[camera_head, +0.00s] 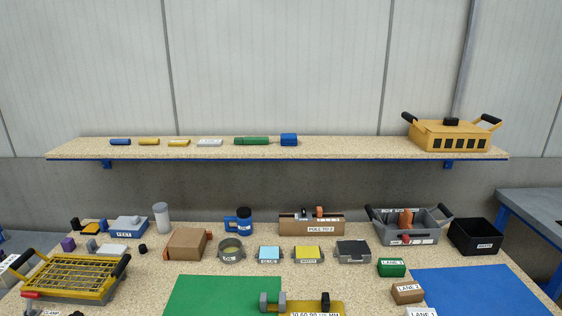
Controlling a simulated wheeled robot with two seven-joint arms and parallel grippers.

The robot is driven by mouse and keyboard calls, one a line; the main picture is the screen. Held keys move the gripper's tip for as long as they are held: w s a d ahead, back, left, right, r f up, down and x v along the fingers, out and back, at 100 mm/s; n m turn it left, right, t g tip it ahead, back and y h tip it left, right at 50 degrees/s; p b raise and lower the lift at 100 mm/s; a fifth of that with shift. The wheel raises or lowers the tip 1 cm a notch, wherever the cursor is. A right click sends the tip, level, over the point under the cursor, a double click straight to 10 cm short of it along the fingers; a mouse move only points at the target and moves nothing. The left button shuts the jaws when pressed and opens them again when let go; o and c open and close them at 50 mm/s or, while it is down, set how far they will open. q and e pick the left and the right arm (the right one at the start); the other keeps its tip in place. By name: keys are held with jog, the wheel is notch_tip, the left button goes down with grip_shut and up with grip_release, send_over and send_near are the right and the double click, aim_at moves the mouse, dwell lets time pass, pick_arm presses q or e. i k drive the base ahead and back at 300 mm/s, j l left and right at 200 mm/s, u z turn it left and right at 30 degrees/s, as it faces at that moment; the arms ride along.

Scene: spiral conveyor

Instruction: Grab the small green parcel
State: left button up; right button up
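The small green parcel (391,267) is a small box with a white label on its front. It sits on the speckled workbench right of centre, just left of the blue mat (480,290). Nothing covers it from above. A brown parcel (407,292) lies just in front of it, and a white labelled parcel (421,312) is cut off at the bottom edge. Neither of my grippers shows in the head view.
A grey tote with black handles (380,227) and a black bin (476,236) stand behind the parcel. A dark grey box (353,251) is to its left. A green mat (210,296) and a yellow rack (70,277) lie further left. A shelf (330,148) runs above.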

aim_at(388, 267)
jog(key=l+u, duration=0.2)
jog(key=u, duration=0.2)
jog(key=i+l+u, duration=0.1)
jog(key=u, duration=0.3)
jog(key=l+u, duration=0.5)
jog(key=u, duration=0.3)
jog(key=k+l+u, duration=0.1)
jog(key=l, duration=0.3)
jog(key=k+l+u, duration=0.1)
jog(key=l, duration=0.3)
jog(key=k+l+u, duration=0.15)
jog(key=l, duration=0.25)
jog(key=k+l+u, duration=0.1)
jog(key=l, duration=0.3)
jog(key=k+l+u, duration=0.1)
jog(key=k+l, duration=0.15)
jog(key=k+l+u, duration=0.1)
jog(key=l, duration=0.35)
jog(key=k+l, duration=0.45)
jog(key=l, duration=0.2)
